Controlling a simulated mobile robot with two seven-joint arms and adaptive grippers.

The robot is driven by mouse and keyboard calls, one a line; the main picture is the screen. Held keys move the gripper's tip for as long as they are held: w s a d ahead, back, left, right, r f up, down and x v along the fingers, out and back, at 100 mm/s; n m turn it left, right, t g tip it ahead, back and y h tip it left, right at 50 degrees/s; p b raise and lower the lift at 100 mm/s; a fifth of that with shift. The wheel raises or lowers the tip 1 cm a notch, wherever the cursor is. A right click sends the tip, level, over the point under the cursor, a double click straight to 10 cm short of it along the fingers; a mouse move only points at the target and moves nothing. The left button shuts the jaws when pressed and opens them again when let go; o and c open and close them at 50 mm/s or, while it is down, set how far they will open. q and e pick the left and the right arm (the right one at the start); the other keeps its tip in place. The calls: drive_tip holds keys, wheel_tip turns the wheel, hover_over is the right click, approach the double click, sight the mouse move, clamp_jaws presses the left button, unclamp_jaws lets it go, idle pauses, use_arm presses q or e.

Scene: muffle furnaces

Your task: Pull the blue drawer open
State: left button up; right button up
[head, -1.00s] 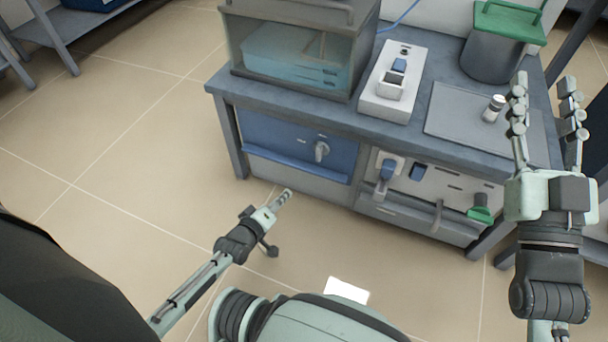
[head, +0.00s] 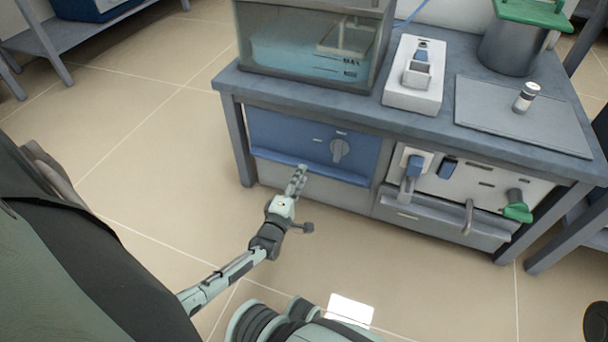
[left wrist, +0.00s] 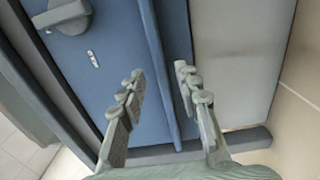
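The blue drawer (head: 290,138) is in the bench's left bay, with a grey knob (head: 340,150) and a protruding lip (head: 310,170) along its bottom edge. It appears closed. My left gripper (head: 299,180) is at this lower lip, near its middle. In the left wrist view, the blue front (left wrist: 105,70) and the lip (left wrist: 163,60) show. The left gripper's (left wrist: 159,75) fingers are apart, one on each side of the lip; contact cannot be told. My right gripper is out of view.
A glass-sided water bath (head: 310,45), a white switch box (head: 415,75) and a grey plate (head: 520,120) with a small vial stand on the bench top (head: 400,120). A white panel (head: 480,180) with a green handle is right of the drawer.

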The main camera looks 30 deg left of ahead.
use_arm(q)
drive_tip(key=x, duration=0.2)
drive_tip(key=shift+w+a, duration=0.1)
drive_tip(key=shift+w, duration=0.25)
clamp_jaws()
